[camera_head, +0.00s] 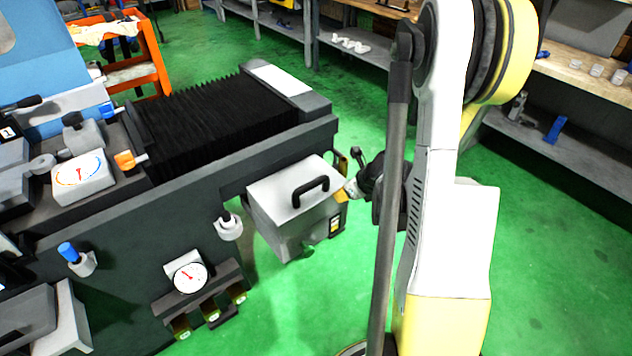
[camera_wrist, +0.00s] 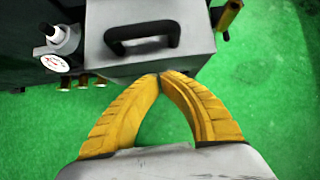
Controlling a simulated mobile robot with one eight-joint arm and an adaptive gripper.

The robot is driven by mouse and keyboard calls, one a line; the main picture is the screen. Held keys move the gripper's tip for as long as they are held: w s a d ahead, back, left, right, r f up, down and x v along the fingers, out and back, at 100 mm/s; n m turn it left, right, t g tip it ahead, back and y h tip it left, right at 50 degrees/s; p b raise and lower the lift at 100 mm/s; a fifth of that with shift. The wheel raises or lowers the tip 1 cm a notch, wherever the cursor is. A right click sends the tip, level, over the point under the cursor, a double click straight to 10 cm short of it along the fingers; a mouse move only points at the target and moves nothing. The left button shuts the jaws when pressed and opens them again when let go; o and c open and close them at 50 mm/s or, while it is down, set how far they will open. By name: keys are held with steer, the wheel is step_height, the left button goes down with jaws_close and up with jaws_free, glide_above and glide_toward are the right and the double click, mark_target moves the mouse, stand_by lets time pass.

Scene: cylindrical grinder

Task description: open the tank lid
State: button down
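The tank (camera_head: 290,230) is a grey metal box at the right front of the grinder. Its flat lid (camera_head: 275,197) lies closed on top and carries a black arched handle (camera_head: 311,190). In the wrist view the lid (camera_wrist: 195,48) and handle (camera_wrist: 143,36) are at the top, ahead of my fingers. My gripper (camera_wrist: 160,76) has yellow ribbed fingers with their tips together and nothing visible between them. The tips overlap the near edge of the tank in that view; whether they touch it I cannot tell. In the head view my gripper (camera_head: 349,192) is at the tank's right side, partly hidden.
The dark grinder body (camera_head: 120,240) with black bellows (camera_head: 215,120) stands left of the tank. A white spigot-like fitting (camera_head: 228,227) and a round gauge (camera_head: 190,277) are on its front. Green floor lies open around the tank. Shelves (camera_head: 590,155) stand at the back right.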

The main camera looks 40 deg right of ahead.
mark_target(319, 193)
steer(key=shift+m, duration=0.4)
steer(key=b+x, duration=0.2)
steer(key=x, duration=0.3)
steer(key=b+x, duration=0.2)
steer(key=x, duration=0.4)
steer(key=shift+s+d+f+b, duration=0.2)
steer(key=shift+s+b, duration=0.1)
steer(key=shift+b, duration=0.05)
steer(key=r, duration=0.1)
steer(key=w+r, duration=0.1)
steer(key=shift+w+r, duration=0.15)
steer(key=shift+r, duration=0.15)
steer(key=shift+w+r, duration=0.4)
steer(key=shift+r, duration=0.25)
